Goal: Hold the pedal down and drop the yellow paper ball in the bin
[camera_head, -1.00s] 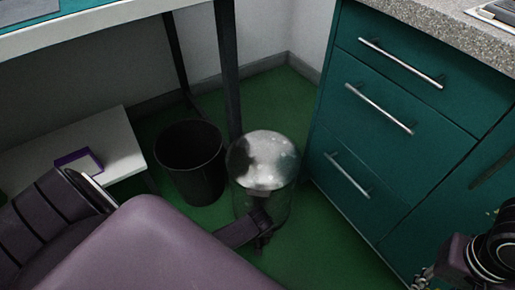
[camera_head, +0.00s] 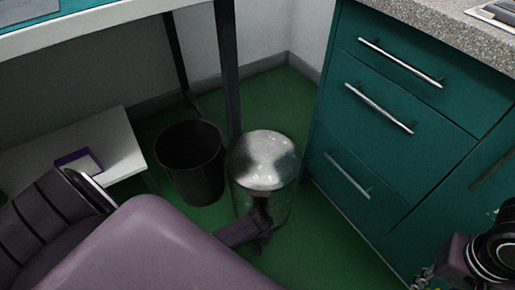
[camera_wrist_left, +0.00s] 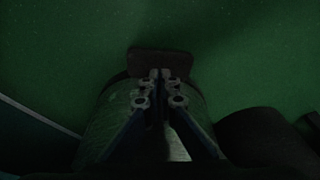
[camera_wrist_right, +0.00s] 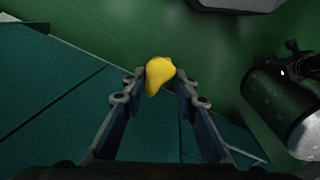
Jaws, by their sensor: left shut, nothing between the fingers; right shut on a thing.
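The pedal bin (camera_head: 262,165) is a shiny metal cylinder on the green floor, and its lid looks closed. It also shows in the right wrist view (camera_wrist_right: 285,105). In the left wrist view the dark pedal (camera_wrist_left: 160,62) sticks out from the bin's base (camera_wrist_left: 110,120). My left gripper (camera_wrist_left: 160,75) is shut and empty, with its tips over the pedal; I cannot tell whether they touch it. The yellow paper ball (camera_wrist_right: 159,76) is between the fingertips of my right gripper (camera_wrist_right: 160,82).
A black open waste basket (camera_head: 190,163) stands left of the bin. A low white table (camera_head: 118,150) with a purple-edged box (camera_head: 80,161) is further left. Teal drawers (camera_head: 400,130) with metal handles rise on the right. Green floor is open before them.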

